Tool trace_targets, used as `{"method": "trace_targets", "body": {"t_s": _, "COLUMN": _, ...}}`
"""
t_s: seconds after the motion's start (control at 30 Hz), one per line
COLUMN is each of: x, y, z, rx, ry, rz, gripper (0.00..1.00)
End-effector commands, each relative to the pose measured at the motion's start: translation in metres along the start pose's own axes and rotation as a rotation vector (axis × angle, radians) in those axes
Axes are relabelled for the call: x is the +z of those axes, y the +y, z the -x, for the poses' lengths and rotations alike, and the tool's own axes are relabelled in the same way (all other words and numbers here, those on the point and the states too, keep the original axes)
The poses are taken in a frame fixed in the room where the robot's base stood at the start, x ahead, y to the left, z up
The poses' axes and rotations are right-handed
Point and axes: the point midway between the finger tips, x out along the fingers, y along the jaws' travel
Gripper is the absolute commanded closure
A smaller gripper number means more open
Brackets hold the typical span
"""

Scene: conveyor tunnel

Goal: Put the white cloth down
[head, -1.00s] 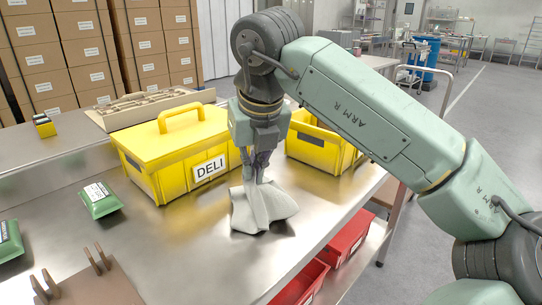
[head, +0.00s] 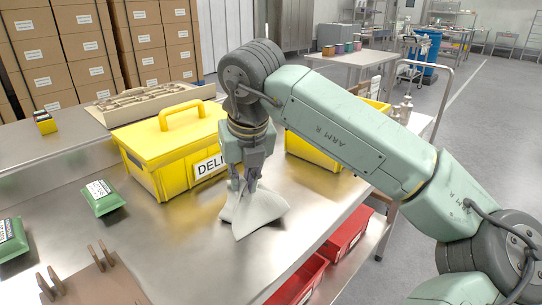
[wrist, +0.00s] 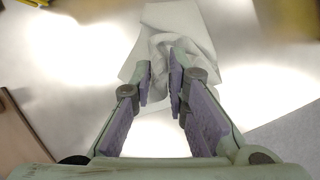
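The white cloth (head: 253,210) hangs in a bunched, tent-like shape from my gripper (head: 246,186), over the steel table (head: 190,262). Its lower edge is at or very near the tabletop; I cannot tell whether it touches. My gripper points down, its fingers closed around the cloth's raised peak. In the wrist view the cloth (wrist: 178,22) spreads out beyond the fingertips (wrist: 160,78), with folds gathered between them.
A yellow lidded DELI box (head: 150,158) stands just behind and left of the cloth. An open yellow bin (head: 315,148) is behind my arm. Green packs (head: 102,197) lie left. Red bins (head: 347,235) sit below the table's right edge. Tabletop in front is clear.

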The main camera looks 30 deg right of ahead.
Motion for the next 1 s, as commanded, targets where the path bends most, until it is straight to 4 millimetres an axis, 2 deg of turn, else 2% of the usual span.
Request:
{"method": "trace_targets", "body": {"t_s": 0.07, "x": 0.000, "y": 0.000, "z": 0.000, "rx": 0.000, "ry": 0.000, "rz": 0.000, "gripper": 0.78}}
{"method": "trace_targets", "body": {"t_s": 0.5, "x": 0.000, "y": 0.000, "z": 0.000, "rx": 0.000, "ry": 0.000, "rz": 0.000, "gripper": 0.48}}
{"method": "trace_targets", "body": {"t_s": 0.83, "x": 0.000, "y": 0.000, "z": 0.002, "rx": -0.001, "ry": -0.001, "rz": 0.000, "gripper": 0.48}}
{"method": "trace_targets", "body": {"t_s": 1.0, "x": 0.001, "y": 0.000, "z": 0.022, "rx": -0.002, "ry": -0.003, "rz": -0.001, "gripper": 0.48}}
